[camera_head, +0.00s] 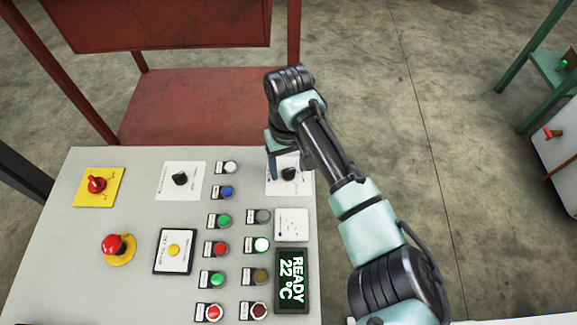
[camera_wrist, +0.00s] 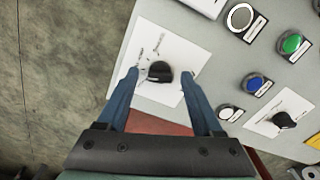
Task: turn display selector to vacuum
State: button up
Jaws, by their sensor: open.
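A black rotary selector knob (camera_head: 289,173) sits on a white label plate near the far right edge of the grey control panel. In the wrist view this knob (camera_wrist: 159,72) lies between the two blue fingers of my gripper (camera_wrist: 160,76), with a visible gap on each side. My gripper (camera_head: 272,165) is open and reaches down over this plate in the head view. The label writing is too small to read, so I cannot tell which position the knob points to. A second black knob (camera_head: 180,178) on another white plate stands further left; it also shows in the wrist view (camera_wrist: 284,120).
The grey panel (camera_head: 85,245) carries several push buttons, a red emergency stop (camera_head: 113,245), a red switch on a yellow plate (camera_head: 97,184) and a display (camera_head: 291,281) reading "READY 22°C". A red metal frame (camera_head: 185,105) stands behind. Open floor lies to the right.

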grip_shut()
dwell(0.3)
jog(key=p, duration=0.4)
jog(key=shift+a+r+n, duration=0.1)
jog(key=shift+r+n, duration=0.3)
jog(key=p, duration=0.3)
jog(key=shift+n, duration=0.3)
jog(key=shift+p, duration=0.45)
jog(key=shift+f+n+p, duration=0.2)
jog(key=shift+n+p, duration=0.65)
jog(key=shift+n, duration=0.15)
jog(key=shift+f+n+p, duration=0.15)
jog(key=shift+n+p, duration=0.75)
jog(key=shift+n, duration=1.3)
